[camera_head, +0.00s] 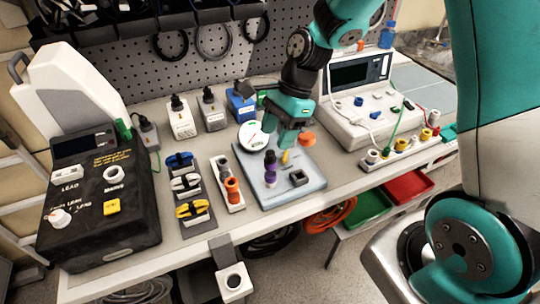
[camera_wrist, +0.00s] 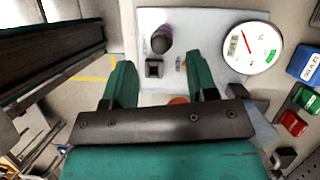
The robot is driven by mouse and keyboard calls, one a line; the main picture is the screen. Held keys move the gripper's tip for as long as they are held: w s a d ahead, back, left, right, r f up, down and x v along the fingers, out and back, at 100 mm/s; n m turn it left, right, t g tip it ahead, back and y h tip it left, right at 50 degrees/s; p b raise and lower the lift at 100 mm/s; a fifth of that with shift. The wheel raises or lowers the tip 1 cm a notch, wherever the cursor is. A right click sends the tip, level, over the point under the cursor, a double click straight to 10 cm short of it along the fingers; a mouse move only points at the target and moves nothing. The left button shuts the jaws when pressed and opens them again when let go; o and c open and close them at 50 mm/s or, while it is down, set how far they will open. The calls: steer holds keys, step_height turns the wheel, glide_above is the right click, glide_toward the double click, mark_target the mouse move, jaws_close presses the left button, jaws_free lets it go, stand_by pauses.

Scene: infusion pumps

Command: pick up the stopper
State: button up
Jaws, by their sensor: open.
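I cannot tell for certain which thing is the stopper. An orange round cap (camera_head: 307,139) sits just right of my gripper in the head view. In the wrist view an orange piece (camera_wrist: 178,99) shows between the finger bases, partly hidden by the gripper's bar. A purple and dark upright piece (camera_head: 270,168) stands on the pale blue board (camera_head: 312,190); it also shows in the wrist view (camera_wrist: 160,38). A small yellow piece (camera_head: 285,157) stands beside it. My gripper (camera_head: 279,137) points down over the board's back part, its green fingers apart and empty in the wrist view (camera_wrist: 162,78).
A white round gauge (camera_head: 250,135) is close left of my gripper, and a dark square block (camera_head: 298,178) lies on the board. A white tray (camera_head: 228,185) with orange and grey pieces stands left. A white device (camera_head: 360,100) stands right. The table's front strip is clear.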

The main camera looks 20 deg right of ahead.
mark_target(271, 152)
steer(key=p+x, duration=0.1)
steer(key=x, duration=0.3)
steer(key=shift+f, duration=0.45)
jaws_close()
